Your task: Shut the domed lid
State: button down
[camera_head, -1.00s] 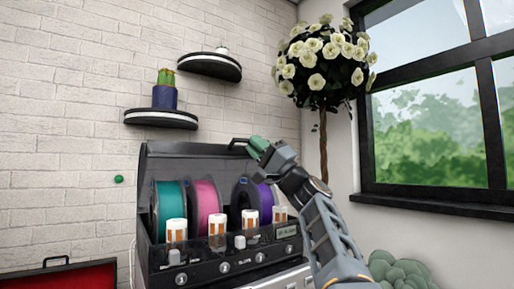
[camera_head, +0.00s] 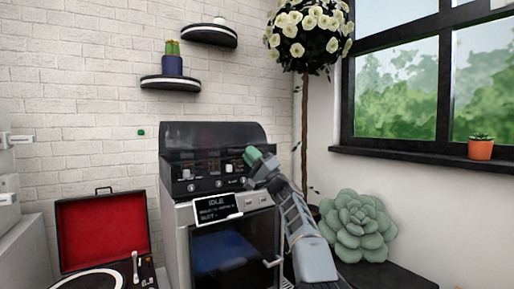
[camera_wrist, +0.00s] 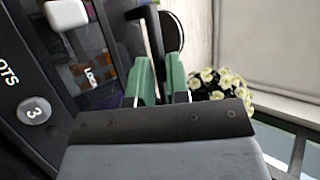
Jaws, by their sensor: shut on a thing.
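The dark domed lid (camera_head: 212,134) is low over the top of the grey machine (camera_head: 182,212) in the head view. The spools barely show behind its dark front. I cannot tell whether its front edge touches the machine. My gripper (camera_head: 254,156) is at the lid's front right, its green fingertips at the lid. In the wrist view my gripper (camera_wrist: 160,82) has its green fingers on either side of the lid's black handle (camera_wrist: 154,36), shut on it.
A front panel with knobs (camera_head: 191,187) and a tilted display (camera_head: 217,209) sit below the lid. An open red-lined record player (camera_head: 103,232) stands left. A large succulent (camera_head: 355,228) is right. Shelves (camera_head: 171,83) and a flowering tree (camera_head: 305,100) are behind.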

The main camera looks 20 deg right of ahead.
jog(key=shift+w+a+f, duration=0.15)
jog(key=shift+w+f, duration=0.3)
jog(key=shift+f, duration=0.25)
jog(key=c, duration=1.2)
grip_release()
jog(key=shift+w+a+f, duration=0.1)
jog(key=shift+w, duration=0.05)
jog(key=shift+s+d+f+b, duration=0.25)
jog(key=shift+f+b, duration=0.1)
jog(key=shift+f, duration=0.15)
jog(key=r+b+v, duration=0.1)
jog(key=v, duration=1.1)
jog(key=shift+s+d+f+b, duration=0.2)
jog(key=shift+s+d+b, duration=0.15)
jog(key=shift+s, duration=0.15)
